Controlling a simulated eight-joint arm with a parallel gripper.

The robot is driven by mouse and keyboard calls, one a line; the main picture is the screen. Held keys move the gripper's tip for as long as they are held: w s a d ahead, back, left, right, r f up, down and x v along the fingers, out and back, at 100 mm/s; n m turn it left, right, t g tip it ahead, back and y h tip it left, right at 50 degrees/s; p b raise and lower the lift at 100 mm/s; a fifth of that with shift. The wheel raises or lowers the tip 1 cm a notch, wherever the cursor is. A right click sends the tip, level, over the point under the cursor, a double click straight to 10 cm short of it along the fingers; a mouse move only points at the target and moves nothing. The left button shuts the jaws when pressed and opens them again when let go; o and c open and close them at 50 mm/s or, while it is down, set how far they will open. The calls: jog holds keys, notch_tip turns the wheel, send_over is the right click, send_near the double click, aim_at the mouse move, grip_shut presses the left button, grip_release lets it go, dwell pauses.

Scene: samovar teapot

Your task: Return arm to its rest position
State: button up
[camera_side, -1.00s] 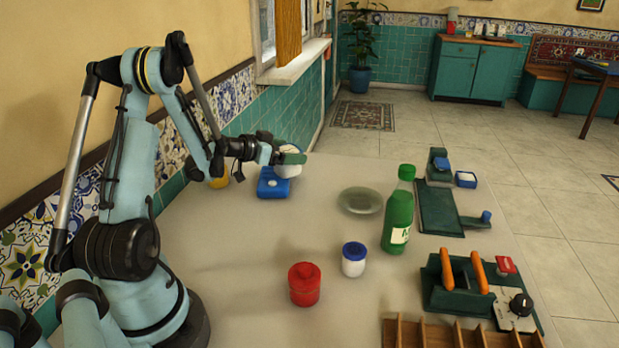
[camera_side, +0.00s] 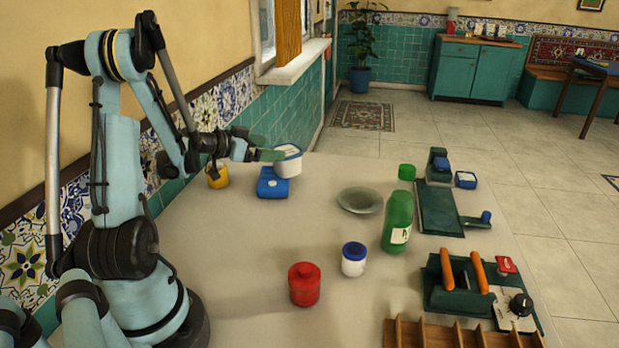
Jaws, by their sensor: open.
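My gripper (camera_side: 264,148) is open at the upper left of the table, at the end of my raised, folded arm. No object shows in its jaws. A white tub with a blue rim (camera_side: 288,163) stands just right of the fingertips. From this side I cannot tell how far the fingers are from the tub. A blue block-like device (camera_side: 272,184) sits just below and left of the tub. A yellow jar (camera_side: 217,176) stands below my wrist, near the tiled wall.
A green tool holder (camera_side: 454,290) and wooden rack (camera_side: 440,335) occupy the right front. The left-middle table is clear.

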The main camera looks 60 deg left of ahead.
jog(key=w+d+r+g+h, duration=0.1)
jog(key=w+d+r+g, duration=0.1)
jog(key=d, duration=0.6)
jog(key=w+d+r+g+h, duration=0.1)
jog(key=d+g, duration=0.1)
jog(key=d, duration=0.6)
jog(key=s+d+r+g+y, duration=0.25)
jog(key=s+d, duration=0.65)
jog(key=d, duration=0.5)
jog(key=w+a+r+n+g, duration=0.4)
jog(key=w+a+r, duration=0.6)
jog(key=a, duration=0.3)
jog(key=n+g, duration=0.4)
jog(key=n, duration=0.1)
send_over(286, 150)
jog(key=shift+t+h, duration=0.25)
jog(key=shift+h, duration=0.1)
notch_tip(286, 150, down, 11)
jog(key=shift+s+d+f, duration=0.1)
jog(key=shift+f, duration=0.1)
